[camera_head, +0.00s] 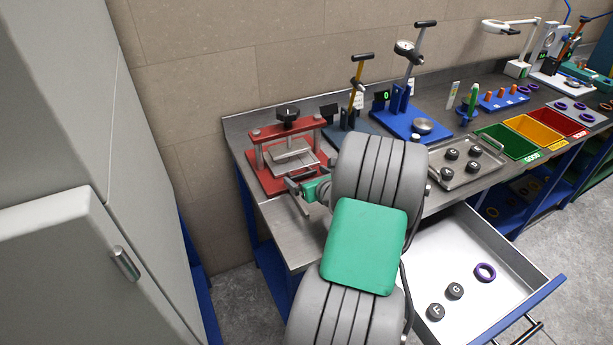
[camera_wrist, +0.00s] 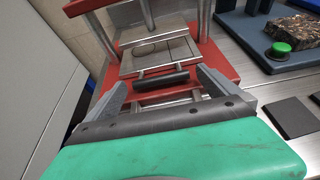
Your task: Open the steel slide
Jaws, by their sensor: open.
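The steel slide (camera_wrist: 160,56) is a flat plate with round outlines on it, lying between the columns of the red press (camera_head: 268,181). A dark bar handle (camera_wrist: 162,80) on two short rods sticks out at its front. The slide also shows in the head view (camera_head: 292,155) under the press's top plate. My gripper (camera_wrist: 160,84) is open in front of the press, one finger on each side of the handle. The fingers look apart from the handle, but the exact depth is hard to tell. In the head view my gripper (camera_head: 301,188) is partly hidden by my arm.
Right of the press stand a dark-based tester with an orange lever (camera_head: 355,95) and a blue-based one (camera_head: 412,120). A metal tray (camera_head: 462,180) with dark pucks is further right. An open drawer (camera_head: 470,250) juts out below. A grey cabinet (camera_head: 80,240) stands left.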

